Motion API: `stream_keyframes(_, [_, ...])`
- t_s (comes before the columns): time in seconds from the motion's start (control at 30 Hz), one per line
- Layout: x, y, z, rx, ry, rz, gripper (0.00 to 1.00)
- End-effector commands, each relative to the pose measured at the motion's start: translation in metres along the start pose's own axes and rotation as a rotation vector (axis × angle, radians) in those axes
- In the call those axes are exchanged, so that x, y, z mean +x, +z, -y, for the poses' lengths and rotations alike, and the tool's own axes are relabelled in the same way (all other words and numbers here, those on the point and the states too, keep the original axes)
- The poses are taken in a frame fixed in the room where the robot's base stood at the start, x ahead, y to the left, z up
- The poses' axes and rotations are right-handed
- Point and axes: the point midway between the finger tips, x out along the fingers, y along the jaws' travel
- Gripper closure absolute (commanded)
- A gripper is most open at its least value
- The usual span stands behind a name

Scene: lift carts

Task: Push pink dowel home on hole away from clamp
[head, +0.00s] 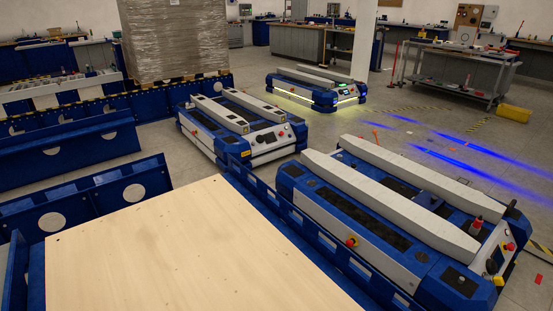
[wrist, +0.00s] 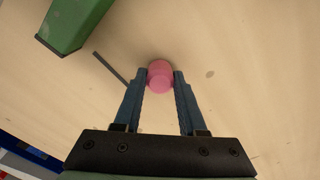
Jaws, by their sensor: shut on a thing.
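The pink dowel (wrist: 160,82) is a short round peg, seen in the wrist view between my fingertips. My gripper (wrist: 160,73) is shut on it, with one blue-grey finger on each side. The pale wooden board (wrist: 235,110) lies behind the dowel; I cannot tell whether the dowel's lower end is in a hole. A green block-like part (wrist: 77,22), perhaps the clamp, is at the upper left, apart from my gripper. In the head view the wooden board (head: 190,245) shows a few small dark spots, but no dowel and no gripper.
A thin dark strip (wrist: 110,68) lies between the green part and my left finger. A faint dark spot (wrist: 210,74) marks the board to the right. In the head view, blue-and-white lift carts (head: 390,220) stand beyond the board, with blue rails (head: 90,195) at left.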

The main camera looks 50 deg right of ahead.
Motion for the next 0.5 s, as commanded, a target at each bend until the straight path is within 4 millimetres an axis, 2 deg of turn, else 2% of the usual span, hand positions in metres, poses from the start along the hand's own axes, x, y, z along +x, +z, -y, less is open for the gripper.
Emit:
stream_keyframes(0.2, [0.0068,-0.0004,0.0002,0.000,0.000,-0.001,1.00])
stream_keyframes(0.23, [0.0056,-0.0005,0.0002,0.000,0.000,-0.001,0.56])
stream_keyframes(0.4, [0.0055,-0.0002,0.0001,0.000,0.000,-0.001,0.26])
stream_keyframes(0.5, [0.0056,-0.0001,0.0000,0.000,0.000,0.000,0.25])
